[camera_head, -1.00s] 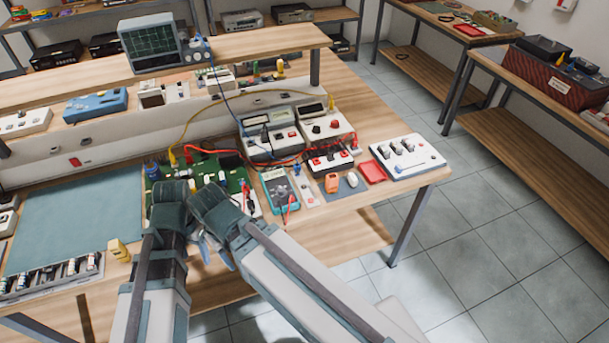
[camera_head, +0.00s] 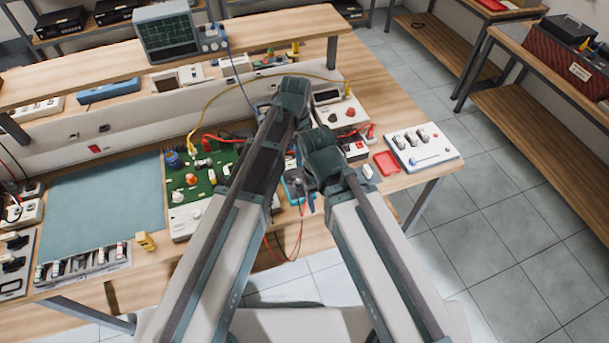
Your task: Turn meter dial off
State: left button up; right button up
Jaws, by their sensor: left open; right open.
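The meter (camera_head: 292,188) is a small blue handheld multimeter lying on the bench near its front edge. Only a sliver of it shows between my two arms, and its dial is hidden. My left gripper (camera_head: 291,92) is over the back of the bench, beyond the meter, in front of the bench instruments. My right gripper (camera_head: 320,145) is above and slightly right of the visible part of the meter. Both grippers are open and appear empty; their fingertips are mostly hidden behind the gripper bodies.
A green circuit board (camera_head: 205,172) lies left of my arms, beside a teal mat (camera_head: 108,212). A white instrument with a red knob (camera_head: 349,112), a red tray (camera_head: 387,163) and a white switch box (camera_head: 422,147) are to the right. Red and yellow leads cross the bench. An oscilloscope (camera_head: 167,32) stands on the shelf.

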aim_at(298, 181)
pick_arm(q)
notch_tip(298, 181, down, 14)
jog(key=b, duration=1.3)
jog(key=shift+b, duration=0.4)
jog(key=shift+r, duration=0.1)
jog(key=shift+c, duration=0.3)
grip_shut()
